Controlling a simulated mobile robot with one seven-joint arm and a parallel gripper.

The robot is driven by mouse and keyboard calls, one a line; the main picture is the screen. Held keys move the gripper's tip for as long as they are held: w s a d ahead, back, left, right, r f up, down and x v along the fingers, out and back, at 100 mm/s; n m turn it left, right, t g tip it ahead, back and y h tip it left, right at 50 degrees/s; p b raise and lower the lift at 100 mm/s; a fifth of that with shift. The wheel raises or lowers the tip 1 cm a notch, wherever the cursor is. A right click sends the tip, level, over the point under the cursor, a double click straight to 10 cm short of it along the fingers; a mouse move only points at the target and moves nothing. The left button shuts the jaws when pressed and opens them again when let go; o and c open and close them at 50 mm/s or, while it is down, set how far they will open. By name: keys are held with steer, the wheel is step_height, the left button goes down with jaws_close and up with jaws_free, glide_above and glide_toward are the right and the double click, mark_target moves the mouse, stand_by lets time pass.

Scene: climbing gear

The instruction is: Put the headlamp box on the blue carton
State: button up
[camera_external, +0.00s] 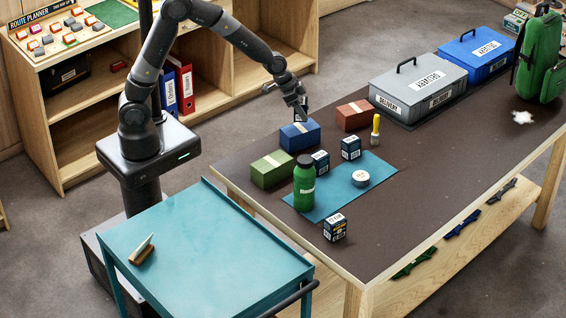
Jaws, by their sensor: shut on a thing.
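The blue carton (304,139) stands on the dark table, with a pale band over its top. My gripper (300,114) is directly above the carton, pointing down. It is shut on a small dark thing that I cannot clearly make out against the fingers; I cannot tell whether this thing touches the carton top. Similar small dark boxes with white labels stand on the table: one behind the green bottle (320,162), one on the mat's back edge (351,148) and one near the front edge (335,229). Their print is too small to read.
A green carton (272,170) and a red-brown carton (354,116) flank the blue one. A green bottle (304,188), a white round tin (360,178) and a yellow-handled tool (375,130) stand nearby on or beside the teal mat (335,192). A grey delivery box (418,88) is behind.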

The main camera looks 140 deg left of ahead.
steer(key=shift+f, duration=1.9)
steer(key=o, duration=1)
steer(key=shift+f, duration=0.1)
steer(key=shift+s+d+r, duration=0.15)
steer(key=shift+d+r, duration=0.05)
steer(key=shift+r, duration=0.4)
steer(key=v, duration=1.1)
